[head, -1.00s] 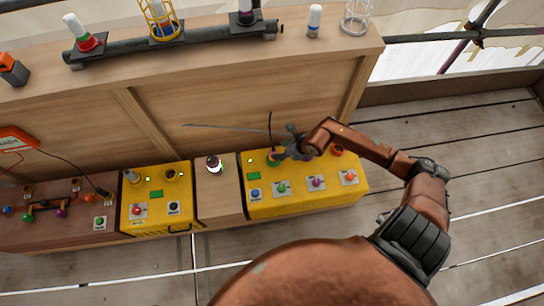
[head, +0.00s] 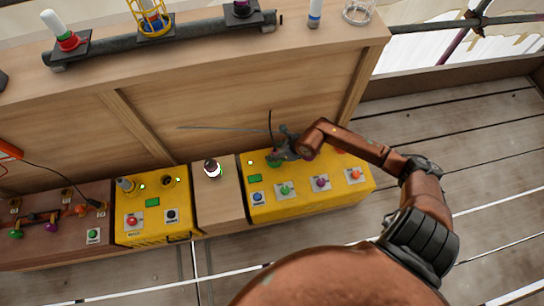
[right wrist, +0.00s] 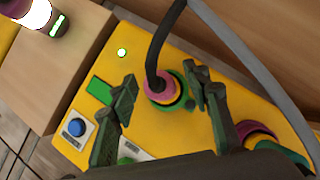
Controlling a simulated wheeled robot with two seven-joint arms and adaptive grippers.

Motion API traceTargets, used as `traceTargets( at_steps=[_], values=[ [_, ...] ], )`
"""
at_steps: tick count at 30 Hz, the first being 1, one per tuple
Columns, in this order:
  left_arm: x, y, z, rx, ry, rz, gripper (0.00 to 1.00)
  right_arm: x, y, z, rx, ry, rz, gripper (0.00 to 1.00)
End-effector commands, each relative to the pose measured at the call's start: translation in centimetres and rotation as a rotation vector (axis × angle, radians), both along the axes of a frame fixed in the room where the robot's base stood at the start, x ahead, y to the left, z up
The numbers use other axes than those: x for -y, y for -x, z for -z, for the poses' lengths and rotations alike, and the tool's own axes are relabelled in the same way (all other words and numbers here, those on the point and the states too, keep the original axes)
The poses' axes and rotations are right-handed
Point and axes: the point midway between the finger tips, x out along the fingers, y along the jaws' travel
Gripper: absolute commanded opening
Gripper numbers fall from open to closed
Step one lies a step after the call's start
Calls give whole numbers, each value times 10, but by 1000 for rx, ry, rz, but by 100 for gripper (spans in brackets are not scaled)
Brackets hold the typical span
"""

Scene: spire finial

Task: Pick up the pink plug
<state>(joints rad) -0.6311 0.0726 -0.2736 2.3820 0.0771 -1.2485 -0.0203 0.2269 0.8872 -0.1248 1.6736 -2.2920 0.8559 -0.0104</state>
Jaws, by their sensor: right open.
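The pink plug (right wrist: 160,87) shows in the right wrist view with a black cable rising from its top. It sits over a green ring (right wrist: 183,103) on the yellow box (right wrist: 147,50). My right gripper (right wrist: 163,82) is open, with one finger on each side of the plug in that view. I cannot tell whether the fingers touch it. In the head view the right gripper (head: 284,149) is over the back left part of the yellow box (head: 335,203) and mostly hides the plug. My left gripper is not in view.
Coloured buttons, among them a purple one (head: 320,183), line the box's front. Another pink and green fitting (right wrist: 255,135) is right of the gripper. A grey cable (right wrist: 250,65) crosses behind it. A wooden back panel (head: 230,95) stands close behind. A lit lamp (head: 212,168) stands to the left.

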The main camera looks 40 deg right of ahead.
Motion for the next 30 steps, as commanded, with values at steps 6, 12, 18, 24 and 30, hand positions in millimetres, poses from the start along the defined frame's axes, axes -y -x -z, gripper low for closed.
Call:
traceTargets(
  at_steps=[6,12,18,24,30],
  values=[
    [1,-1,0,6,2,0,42,0,-1,0,1,0,0,44],
    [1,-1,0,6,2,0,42,0,-1,0,1,0,0,33],
    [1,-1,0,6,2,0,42,-1,-1,0,1,-1,-1,19],
    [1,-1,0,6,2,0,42,-1,-1,0,1,-1,-1,6],
    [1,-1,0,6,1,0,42,-1,-1,0,1,-1,-1,0]
  ],
)
